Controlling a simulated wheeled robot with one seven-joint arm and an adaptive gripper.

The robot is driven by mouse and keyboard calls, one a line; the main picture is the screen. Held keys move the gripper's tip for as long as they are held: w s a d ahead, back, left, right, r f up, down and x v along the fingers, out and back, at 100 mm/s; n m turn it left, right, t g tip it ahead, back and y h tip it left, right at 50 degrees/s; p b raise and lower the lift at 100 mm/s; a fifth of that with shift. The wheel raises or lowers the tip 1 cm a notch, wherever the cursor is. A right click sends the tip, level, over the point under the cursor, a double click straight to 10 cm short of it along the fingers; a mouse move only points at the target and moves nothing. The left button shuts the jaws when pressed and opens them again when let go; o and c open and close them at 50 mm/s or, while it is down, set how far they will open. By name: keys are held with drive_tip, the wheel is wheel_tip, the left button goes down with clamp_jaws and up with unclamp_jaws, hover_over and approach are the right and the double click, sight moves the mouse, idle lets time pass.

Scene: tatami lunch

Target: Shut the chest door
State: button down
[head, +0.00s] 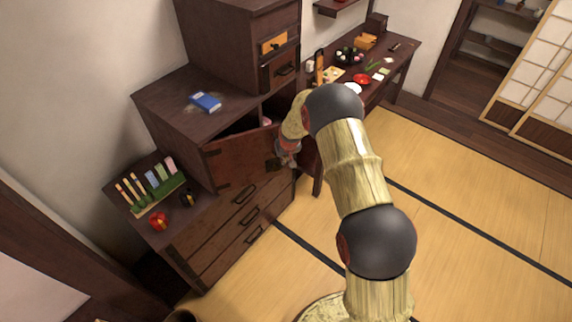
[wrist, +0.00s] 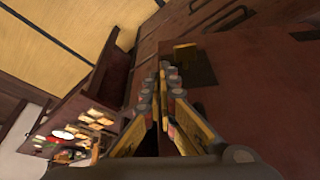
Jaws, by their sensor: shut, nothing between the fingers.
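The chest door (head: 236,157) is a dark reddish-brown panel on the stepped wooden chest. In the head view it stands partly open, with a dark gap showing above it into the compartment. My gripper (head: 288,152) is at the door's right, free edge, partly hidden by my arm. In the wrist view my gripper (wrist: 164,85) has its fingers shut with nothing held, close beside the edge of the door panel (wrist: 245,95). A dark metal plate shows on the panel near the fingertips. I cannot tell whether the fingers touch the door.
Drawers with handles (head: 244,193) lie below the door. A blue book (head: 205,102) lies on the chest top. A rack of colourful items (head: 150,184) and a red object (head: 158,221) stand on the lower step. A side table (head: 400,62) holds food. Tatami (head: 470,190) is clear.

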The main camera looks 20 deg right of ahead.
drive_tip(key=w+a+n+y+b, duration=0.2)
drive_tip(key=w+n+b, duration=0.4)
drive_tip(key=w, duration=0.9)
drive_tip(key=shift+w+a+g+b, duration=0.3)
drive_tip(key=shift+a+b, duration=0.4)
drive_tip(key=shift+b, duration=0.25)
drive_tip(key=shift+r, duration=0.15)
